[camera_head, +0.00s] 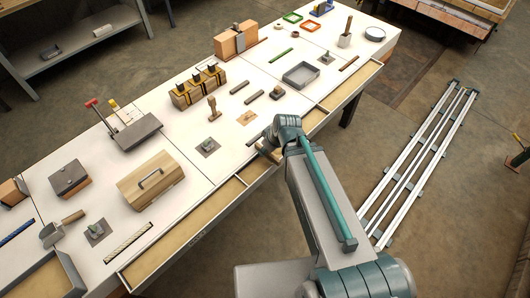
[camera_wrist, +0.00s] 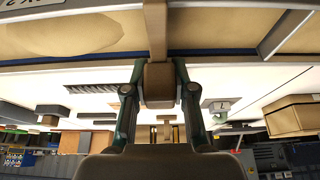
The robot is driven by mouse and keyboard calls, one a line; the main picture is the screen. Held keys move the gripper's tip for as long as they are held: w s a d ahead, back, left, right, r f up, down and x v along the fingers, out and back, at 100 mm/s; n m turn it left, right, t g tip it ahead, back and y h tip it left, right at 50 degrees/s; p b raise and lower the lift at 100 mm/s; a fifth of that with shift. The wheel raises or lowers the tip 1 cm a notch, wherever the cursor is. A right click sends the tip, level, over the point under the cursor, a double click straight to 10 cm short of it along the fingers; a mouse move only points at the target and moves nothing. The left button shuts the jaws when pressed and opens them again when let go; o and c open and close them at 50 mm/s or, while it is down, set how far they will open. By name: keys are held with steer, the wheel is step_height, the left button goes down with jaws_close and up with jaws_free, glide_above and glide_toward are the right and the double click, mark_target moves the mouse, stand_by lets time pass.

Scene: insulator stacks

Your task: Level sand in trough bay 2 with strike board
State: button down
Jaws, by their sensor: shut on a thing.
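The sand trough (camera_head: 187,237) runs along the table's front edge, split into bays by thin dividers. Tan sand (camera_head: 165,252) lies in it. In the wrist view a rounded patch of sand (camera_wrist: 70,32) shows in the bay at upper left. My gripper (camera_wrist: 160,90) is shut on the brown strike board (camera_wrist: 156,30), with one finger on each side of its block-like grip. Its narrow part reaches up the picture across the trough's rim. In the head view my gripper (camera_head: 270,150) is over the trough, largely hidden by my arm. Contact between board and sand is unclear.
A wooden box with a handle (camera_head: 150,180), a grey tray (camera_head: 300,75) and several small tools and blocks stand on the white table (camera_head: 215,165). White rails (camera_head: 420,160) lie on the floor at right.

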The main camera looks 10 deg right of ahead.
steer(key=shift+w+d+f+b, duration=0.15)
steer(key=shift+d+b, duration=0.2)
steer(key=shift+b, duration=0.95)
steer(key=shift+w+d+b, duration=0.85)
steer(key=shift+d+b, duration=0.15)
steer(key=shift+w+d, duration=0.15)
steer(key=shift+d, duration=0.05)
steer(key=shift+w+d, duration=2.1)
steer(key=shift+d, duration=0.5)
steer(key=shift+w+d, duration=2.15)
steer(key=shift+d, duration=0.4)
steer(key=shift+w+d, duration=2.1)
steer(key=shift+d, duration=0.5)
steer(key=shift+w+d+r, duration=0.1)
steer(key=shift+d+r, duration=0.05)
steer(key=shift+r, duration=0.05)
steer(key=shift+r+p, duration=1.7)
steer(key=shift+r, duration=1.25)
